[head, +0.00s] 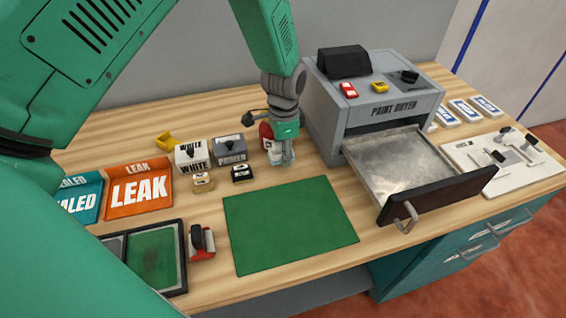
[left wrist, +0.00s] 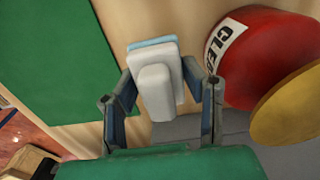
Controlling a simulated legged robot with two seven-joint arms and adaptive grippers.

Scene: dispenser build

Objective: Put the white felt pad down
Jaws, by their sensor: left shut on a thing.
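The white felt pad (left wrist: 160,90) shows in the left wrist view, a pale block with a raised grip and a light blue layer at its far edge. My left gripper (left wrist: 162,98) is shut on it, with one finger on each side. In the head view my left gripper (head: 282,158) points down near the wooden table top, behind the green mat (head: 290,225) and left of the grey dryer. The pad is mostly hidden there, and I cannot tell whether it touches the table. My right gripper is not in view.
A red container (left wrist: 255,55) lettered "CLE" stands close to my left gripper. White and grey labelled boxes (head: 230,150) stand to its left. The "PAINT DRYER" (head: 385,112) has its metal drawer (head: 400,165) pulled out. The green mat is bare.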

